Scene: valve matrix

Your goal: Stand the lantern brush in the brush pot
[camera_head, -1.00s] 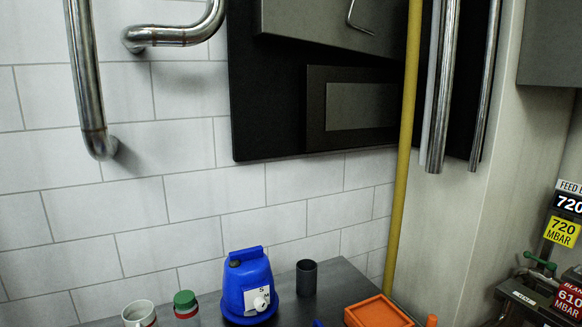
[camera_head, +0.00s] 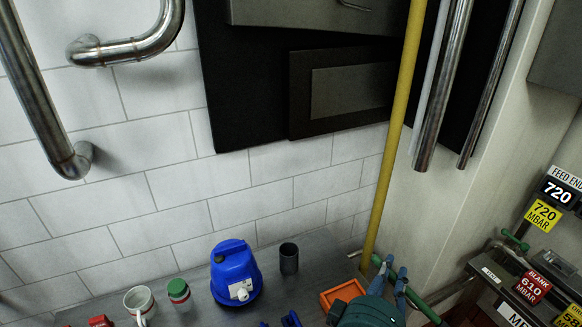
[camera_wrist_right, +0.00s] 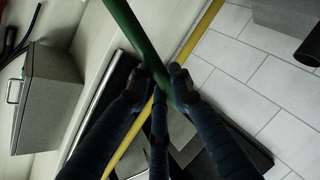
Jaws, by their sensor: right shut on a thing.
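The brush pot (camera_head: 289,259) is a dark grey open cylinder standing upright on the table beside a blue lantern-like housing (camera_head: 236,275). My right gripper (camera_head: 389,272), with blue fingers, is at the lower right, to the right of the pot and apart from it. It is shut on a green rod, which appears to be the lantern brush (camera_head: 414,297). In the right wrist view the green rod (camera_wrist_right: 132,32) runs between the fingertips (camera_wrist_right: 165,78). I cannot make out its bristles. My left gripper is not in view.
An orange tray (camera_head: 326,301) lies between pot and gripper. A yellow pole (camera_head: 397,130) rises behind the gripper. A green-lidded jar (camera_head: 179,293) and a white mug (camera_head: 140,302) stand left of the blue housing. Valves and pressure labels (camera_head: 544,216) are at the right.

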